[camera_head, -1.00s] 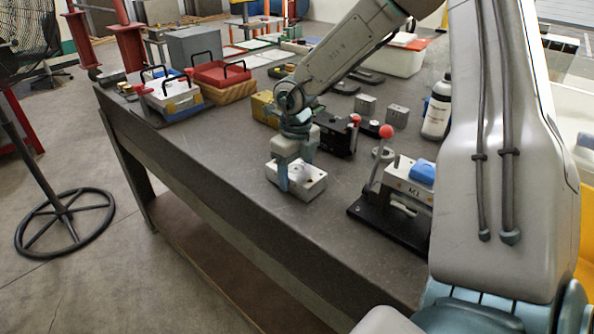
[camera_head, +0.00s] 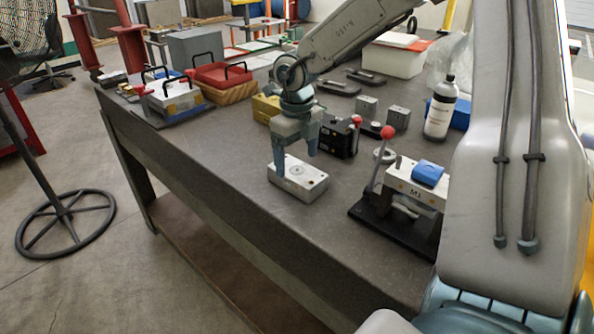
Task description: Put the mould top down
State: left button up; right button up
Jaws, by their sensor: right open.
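The mould top (camera_head: 312,187), a pale grey-white metal block with a round mark in its upper face and small holes at the corners, lies flat on the dark table. My right gripper (camera_head: 297,163) is directly above it, pointing down, with its two blue-grey fingers spread and nothing between them. The fingertips are around the top's upper face; whether the near one still touches the edge I cannot tell. My left gripper is not in view.
A black toggle fixture (camera_head: 368,212) with a red-knobbed lever and a block marked M1 stands to the right. A black clamp block (camera_head: 338,138), small steel blocks (camera_head: 398,118) and a white bottle (camera_head: 440,108) are behind.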

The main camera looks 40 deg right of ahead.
aim_at(297, 171)
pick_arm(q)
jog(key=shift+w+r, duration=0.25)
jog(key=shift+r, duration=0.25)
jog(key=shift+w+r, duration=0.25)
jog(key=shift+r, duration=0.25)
pick_arm(e)
notch_tip(297, 171, up, 7)
jog(key=shift+r, duration=0.15)
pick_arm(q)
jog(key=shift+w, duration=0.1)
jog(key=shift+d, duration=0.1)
